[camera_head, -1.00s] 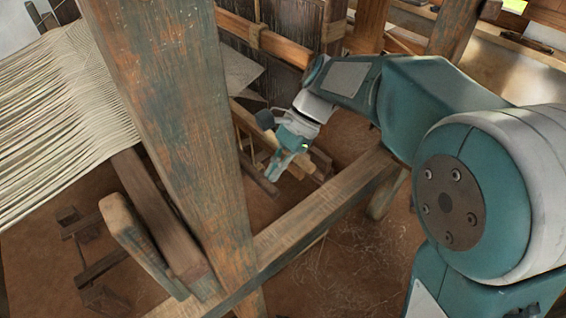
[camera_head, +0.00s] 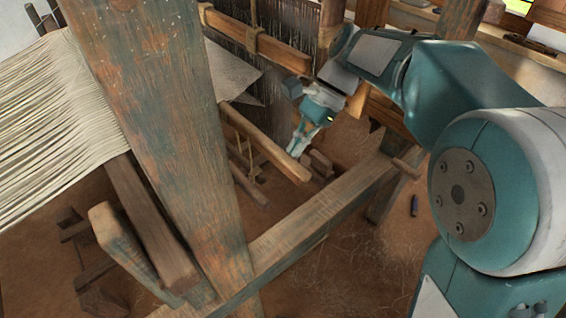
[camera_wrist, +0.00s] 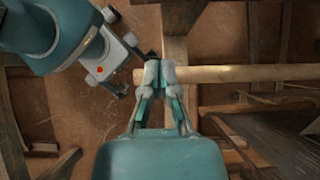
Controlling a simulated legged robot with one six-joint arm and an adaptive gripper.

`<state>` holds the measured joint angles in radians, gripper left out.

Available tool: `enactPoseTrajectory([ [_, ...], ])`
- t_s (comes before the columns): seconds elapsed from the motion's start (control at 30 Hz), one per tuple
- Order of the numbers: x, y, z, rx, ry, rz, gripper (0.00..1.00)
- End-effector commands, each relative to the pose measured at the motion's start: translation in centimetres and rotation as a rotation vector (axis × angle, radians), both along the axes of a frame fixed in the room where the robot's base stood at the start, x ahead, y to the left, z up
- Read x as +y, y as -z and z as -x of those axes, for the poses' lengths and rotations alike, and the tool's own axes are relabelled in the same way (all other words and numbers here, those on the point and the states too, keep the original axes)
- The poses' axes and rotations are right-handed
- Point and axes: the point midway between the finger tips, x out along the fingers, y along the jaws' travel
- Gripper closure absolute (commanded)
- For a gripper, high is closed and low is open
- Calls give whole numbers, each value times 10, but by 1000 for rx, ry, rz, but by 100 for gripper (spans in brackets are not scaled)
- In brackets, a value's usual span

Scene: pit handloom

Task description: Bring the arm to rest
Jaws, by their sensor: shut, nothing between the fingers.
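My gripper (camera_head: 297,149) hangs at the end of my bent arm in the head view, beyond the long wooden beam and near the end of a light wooden bar (camera_head: 268,143). In the wrist view my gripper (camera_wrist: 159,68) has its fingers together with nothing between them. A round pale wooden bar (camera_wrist: 240,74) runs to the right from beside the fingertips. I cannot tell whether the fingers touch it.
A thick weathered post (camera_head: 150,110) stands close in front. White warp threads (camera_head: 55,120) stretch at left. A long beam (camera_head: 320,215) crosses below my arm. The earth floor (camera_head: 345,265) holds loose fibres and a small dark object (camera_head: 414,206).

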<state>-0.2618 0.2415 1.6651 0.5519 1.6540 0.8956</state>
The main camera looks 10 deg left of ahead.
Motion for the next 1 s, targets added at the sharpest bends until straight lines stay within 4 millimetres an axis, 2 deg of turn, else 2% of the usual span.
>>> enactPoseTrajectory([
  [0.1,-10,-17,-13,-1,2,0,100],
  [0.23,-17,-31,-21,-1,2,2,100],
  [0.53,-23,-38,-24,-4,1,1,100],
  [0.67,-30,-41,-17,-58,-6,1,100],
  [1.0,-76,-40,20,-355,-79,37,100],
])
